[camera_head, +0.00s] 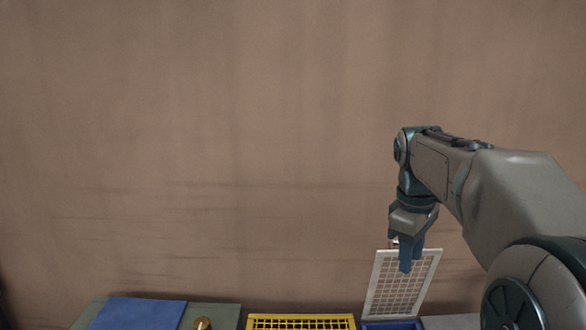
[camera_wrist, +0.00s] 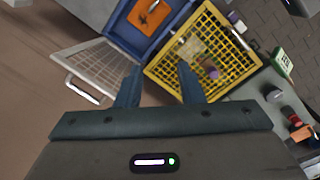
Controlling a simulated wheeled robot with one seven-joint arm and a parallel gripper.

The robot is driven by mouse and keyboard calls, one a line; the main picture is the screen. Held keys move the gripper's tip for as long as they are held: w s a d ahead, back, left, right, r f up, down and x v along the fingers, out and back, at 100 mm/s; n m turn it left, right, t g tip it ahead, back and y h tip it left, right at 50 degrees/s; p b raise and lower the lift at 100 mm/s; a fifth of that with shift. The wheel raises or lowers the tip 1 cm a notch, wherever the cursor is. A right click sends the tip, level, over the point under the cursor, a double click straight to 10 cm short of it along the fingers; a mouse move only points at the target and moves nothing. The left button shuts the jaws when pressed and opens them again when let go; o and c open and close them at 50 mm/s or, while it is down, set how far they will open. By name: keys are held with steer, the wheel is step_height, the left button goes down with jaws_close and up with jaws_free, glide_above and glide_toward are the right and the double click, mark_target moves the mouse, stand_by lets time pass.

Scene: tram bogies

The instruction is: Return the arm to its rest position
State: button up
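My gripper (camera_head: 411,265) hangs fingers-down at the end of my bent arm on the right of the head view, in front of the upper part of a white grid panel. In the wrist view my gripper (camera_wrist: 159,75) has its two blue-grey fingers apart, with nothing held between them. The white grid panel (camera_head: 402,285) stands tilted up by a blue box (camera_head: 392,325). The wrist view shows the grid panel (camera_wrist: 97,60), with a pale handle, left of the fingers. The blue box (camera_wrist: 119,42) there holds an orange piece.
A yellow mesh crate (camera_head: 300,321) stands beside the blue box; in the wrist view the crate (camera_wrist: 160,82) contains a few small items. A blue mat (camera_head: 138,314) and a brass cylinder (camera_head: 203,324) are at lower left. A plain brown wall (camera_head: 200,140) fills the back.

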steer(key=s+a+f+m+t+b, duration=0.1)
steer(key=s+a+f+m, duration=0.1)
steer(key=s+f+m, duration=0.1)
steer(key=s+a+f+m+t, duration=0.1)
steer(key=s+a+f+m, duration=0.1)
steer(key=s+f, duration=0.4)
steer(key=s+a+f+m+t+y+b, duration=0.1)
steer(key=s+a+f+m, duration=0.2)
steer(key=s, duration=0.4)
steer(key=shift+s+f+m+t+b, duration=0.3)
steer(key=shift+f+m, duration=0.1)
steer(key=shift+f, duration=0.35)
